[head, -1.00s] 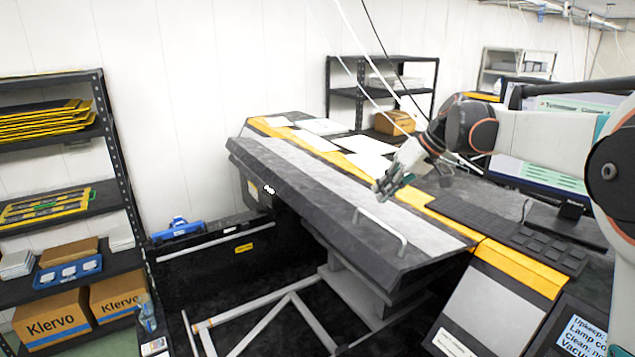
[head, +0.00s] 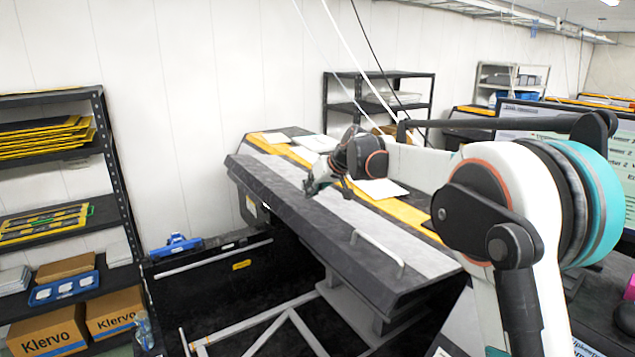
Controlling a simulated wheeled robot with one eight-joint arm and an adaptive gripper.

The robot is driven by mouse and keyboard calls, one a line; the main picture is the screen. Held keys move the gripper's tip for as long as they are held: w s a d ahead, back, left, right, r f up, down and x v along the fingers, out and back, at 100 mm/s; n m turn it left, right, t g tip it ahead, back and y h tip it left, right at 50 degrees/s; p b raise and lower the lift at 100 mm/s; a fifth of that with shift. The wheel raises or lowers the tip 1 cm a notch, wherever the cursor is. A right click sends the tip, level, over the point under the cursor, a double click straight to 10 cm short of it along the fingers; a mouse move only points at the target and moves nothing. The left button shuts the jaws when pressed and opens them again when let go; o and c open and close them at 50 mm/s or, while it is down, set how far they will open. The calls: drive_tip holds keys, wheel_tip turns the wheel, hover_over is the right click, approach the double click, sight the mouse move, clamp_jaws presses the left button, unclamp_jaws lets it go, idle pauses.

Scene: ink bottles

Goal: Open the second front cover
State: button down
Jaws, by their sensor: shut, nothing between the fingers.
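A long dark grey front cover (head: 285,178) with a light grey stripe slants across the middle of the head view. It is raised, with dark open space and a frame under its front edge. A white bar handle (head: 378,253) is fixed near its right end. My gripper (head: 312,190) is above the far middle part of the cover, left of the handle and apart from it. Its fingers look small and dark, shut with nothing between them. Whether it touches the cover is hard to tell. My arm hides the right part of the machine.
A black shelf with Klervo boxes (head: 48,331) stands at the left. A blue item (head: 176,244) lies on a dark case between shelf and machine. White sheets (head: 380,189) lie on the machine top. A second rack (head: 376,92) stands behind. Cables hang above.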

sight(297, 210)
drive_tip(key=f, duration=0.1)
drive_tip(key=a+f, duration=0.1)
drive_tip(key=f, duration=0.1)
drive_tip(key=shift+w+a+f, duration=0.15)
drive_tip(key=shift+w+f, duration=0.2)
drive_tip(key=shift+f, duration=0.05)
drive_tip(key=shift+s+a+f, duration=0.1)
drive_tip(key=shift+f, duration=0.6)
wheel_tip(297, 210, down, 8)
drive_tip(key=s+a+h+b, duration=0.1)
drive_tip(key=b, duration=0.3)
drive_tip(key=shift+a+n+t, duration=0.2)
drive_tip(key=shift+n+t, duration=0.1)
drive_tip(key=shift+r, duration=0.1)
